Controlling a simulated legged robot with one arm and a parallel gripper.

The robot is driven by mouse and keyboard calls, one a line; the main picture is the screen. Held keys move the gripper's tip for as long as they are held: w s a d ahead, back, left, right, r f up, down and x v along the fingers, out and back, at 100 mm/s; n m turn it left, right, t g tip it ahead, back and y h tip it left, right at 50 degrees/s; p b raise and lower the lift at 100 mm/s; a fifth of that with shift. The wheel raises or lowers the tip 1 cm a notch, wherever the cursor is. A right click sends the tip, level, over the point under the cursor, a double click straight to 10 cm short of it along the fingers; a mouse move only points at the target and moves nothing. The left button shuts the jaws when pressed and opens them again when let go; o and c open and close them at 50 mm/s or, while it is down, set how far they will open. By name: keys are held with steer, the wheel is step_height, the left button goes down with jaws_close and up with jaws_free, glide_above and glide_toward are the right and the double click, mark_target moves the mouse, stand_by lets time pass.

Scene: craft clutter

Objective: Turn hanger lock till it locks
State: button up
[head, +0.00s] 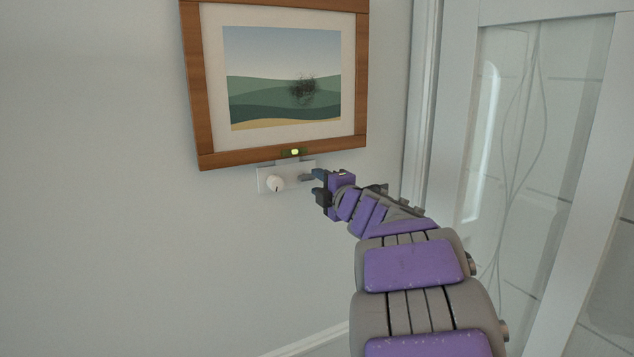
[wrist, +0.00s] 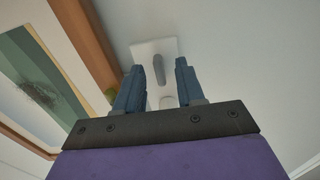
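A small white wall plate (head: 264,178) sits just under a wooden picture frame. It carries a round white knob (head: 275,183) with a dark mark and a short grey lever (head: 306,177) at its right. I cannot tell which of these is the hanger lock. My gripper (head: 316,185) is just right of the lever, its fingers apart. In the wrist view, my gripper (wrist: 159,64) is open, and the grey lever (wrist: 160,75) shows between the two blue fingers. Contact cannot be told. The white knob (wrist: 168,101) is partly hidden behind the gripper there.
A glass-panelled door (head: 500,110) stands at the right. The wall (head: 100,200) left of the plate is bare.

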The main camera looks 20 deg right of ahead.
mark_target(307, 179)
steer(key=w+a, duration=0.2)
steer(key=a, duration=0.1)
steer(key=shift+w+r, duration=0.15)
steer(key=shift+w, duration=0.25)
steer(key=shift+d, duration=1.4)
steer(key=shift+c, duration=0.2)
steer(key=shift+d, duration=0.1)
steer(key=shift+c, duration=0.8)
steer(key=shift+a, duration=1.1)
jaws_close()
steer(key=shift+d, duration=0.15)
